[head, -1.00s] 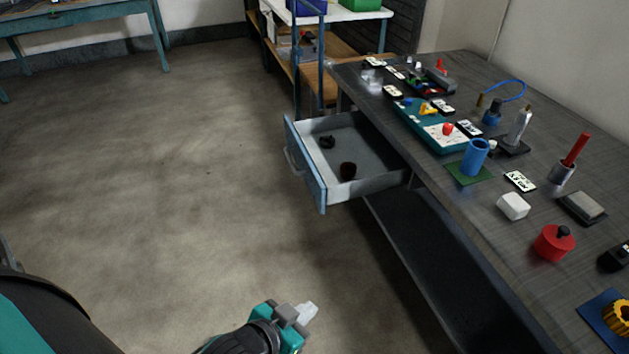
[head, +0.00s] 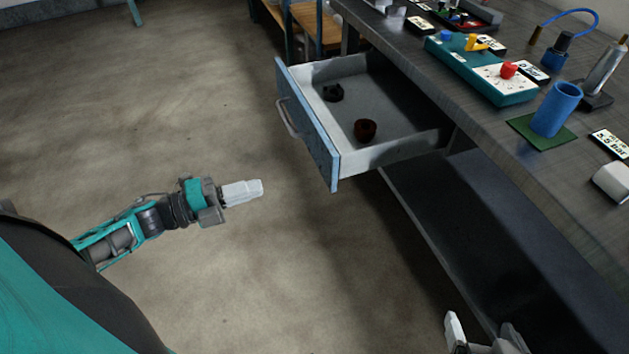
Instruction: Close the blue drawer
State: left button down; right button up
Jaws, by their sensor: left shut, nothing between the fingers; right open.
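The blue drawer (head: 308,126) stands pulled out from under the grey workbench, with its blue front facing left and a grey bar handle (head: 287,118) on it. Inside lie a small black part (head: 333,93) and a small dark brown cup-like part (head: 365,130). My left gripper (head: 258,187) is shut and empty, left of and nearer than the drawer front, apart from it, with its pale fingers pointing right. My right gripper (head: 478,338) shows only partly at the bottom edge, open, below the drawer and near the bench's lower shelf; much of it is cut off.
The workbench top (head: 480,120) holds a teal box with knobs (head: 485,70), a blue cylinder (head: 557,108) on a green mat, a white block (head: 612,182) and label cards. A dark lower shelf (head: 470,230) runs beneath. The floor left of the drawer is clear.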

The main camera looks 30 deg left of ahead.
aim_at(329, 166)
pick_arm(q)
jog(key=b+x, duration=0.1)
jog(key=x, duration=1.2)
jog(key=shift+w+d, duration=0.25)
pick_arm(e)
jog(key=shift+s+f, duration=0.15)
jog(key=shift+f, duration=0.8)
pick_arm(q)
jog(key=shift+r, duration=0.1)
